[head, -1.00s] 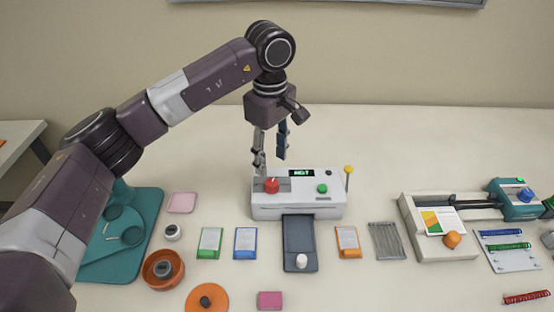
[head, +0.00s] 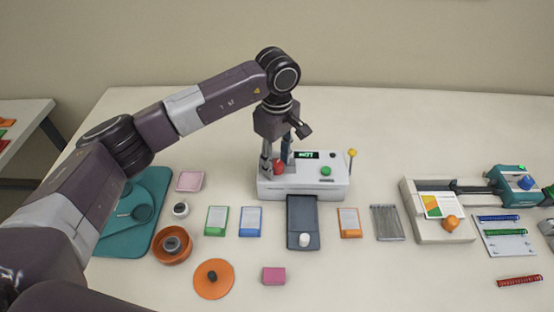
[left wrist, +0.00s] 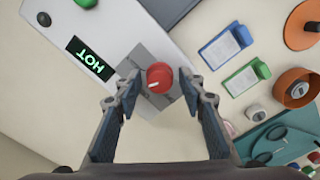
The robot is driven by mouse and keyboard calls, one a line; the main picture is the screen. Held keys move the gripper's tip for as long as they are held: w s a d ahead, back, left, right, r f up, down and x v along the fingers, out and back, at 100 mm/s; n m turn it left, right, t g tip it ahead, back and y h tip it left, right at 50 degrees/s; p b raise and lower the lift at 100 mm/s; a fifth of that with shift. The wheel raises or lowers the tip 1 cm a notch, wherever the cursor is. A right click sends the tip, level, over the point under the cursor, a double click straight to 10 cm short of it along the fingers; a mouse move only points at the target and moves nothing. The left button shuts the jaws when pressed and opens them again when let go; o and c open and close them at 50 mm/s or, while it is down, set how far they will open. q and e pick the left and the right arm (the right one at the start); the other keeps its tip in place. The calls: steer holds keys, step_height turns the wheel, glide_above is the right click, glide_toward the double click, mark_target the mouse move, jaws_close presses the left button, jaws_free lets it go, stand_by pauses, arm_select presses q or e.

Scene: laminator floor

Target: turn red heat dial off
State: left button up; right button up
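The red heat dial (head: 279,168) is on the left of the white laminator's top (head: 310,183). In the left wrist view the dial (left wrist: 159,77) sits on a grey plate, its white mark toward the picture's left. The laminator's display (left wrist: 89,59) reads HOT in green. My left gripper (head: 277,163) points down at the dial. In the left wrist view its fingers (left wrist: 159,87) are open, one on each side of the dial, with small gaps showing. My right gripper is not in view.
A green knob (head: 326,171) and a yellow-topped lever (head: 351,154) are on the laminator's right side. A dark tray with a white knob (head: 304,240) extends from its front. Several small cards lie beside it. The table behind it is clear.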

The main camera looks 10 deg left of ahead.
arm_select(q)
steer(key=c, duration=0.9)
steer(key=shift+o, duration=0.2)
steer(key=shift+f+n+b, duration=0.15)
steer(key=shift+n+b, duration=1.15)
steer(key=n+b, duration=0.2)
steer(key=n, duration=0.1)
steer(key=shift+n, duration=0.4)
steer(key=n+b, duration=0.3)
steer(key=n, duration=0.2)
steer(key=n+b, duration=0.2)
steer(key=n, duration=0.3)
steer(key=shift+r, duration=0.2)
steer(key=shift+n, duration=0.3)
